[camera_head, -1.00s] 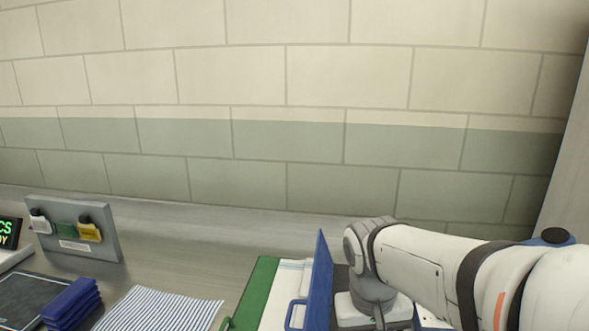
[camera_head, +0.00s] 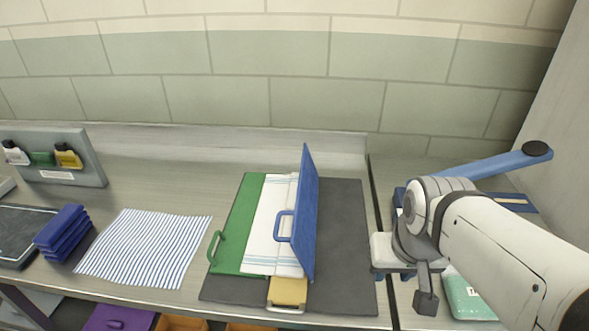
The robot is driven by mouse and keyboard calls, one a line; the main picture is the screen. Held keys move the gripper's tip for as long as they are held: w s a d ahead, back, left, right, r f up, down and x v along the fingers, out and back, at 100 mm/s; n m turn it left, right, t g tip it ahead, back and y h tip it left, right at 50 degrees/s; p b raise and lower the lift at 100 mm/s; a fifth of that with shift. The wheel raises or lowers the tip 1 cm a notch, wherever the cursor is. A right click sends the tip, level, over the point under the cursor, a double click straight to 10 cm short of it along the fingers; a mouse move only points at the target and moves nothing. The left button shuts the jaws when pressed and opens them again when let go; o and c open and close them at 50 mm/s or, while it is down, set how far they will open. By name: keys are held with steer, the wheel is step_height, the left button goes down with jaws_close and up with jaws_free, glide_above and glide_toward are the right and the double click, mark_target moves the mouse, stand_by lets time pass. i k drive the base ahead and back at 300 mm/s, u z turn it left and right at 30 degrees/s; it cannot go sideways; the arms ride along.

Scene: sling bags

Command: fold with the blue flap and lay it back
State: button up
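The folding board (camera_head: 345,240) is dark grey and lies on the bench, with a green flap (camera_head: 240,225) flat at its left and a small yellow flap (camera_head: 288,291) at its front. The blue flap (camera_head: 305,215) stands nearly upright on the board, its blue loop handle (camera_head: 283,226) facing left. A white cloth with thin stripes (camera_head: 268,225) lies between the green and blue flaps. My gripper (camera_head: 425,300) is to the right of the board, apart from the blue flap. Its fingers are not clear enough to tell whether they are open.
A blue-striped cloth (camera_head: 145,245) lies flat left of the board. A blue stack (camera_head: 63,233) and a dark tray (camera_head: 20,235) are farther left. A grey rack with bottles (camera_head: 55,155) stands at the back left. A green pack (camera_head: 468,296) lies partly behind my arm.

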mark_target(302, 241)
steer(key=z, duration=0.5)
steer(key=k, duration=1.7)
steer(key=u, duration=0.9)
steer(key=i, duration=1.7)
steer(key=u, duration=0.05)
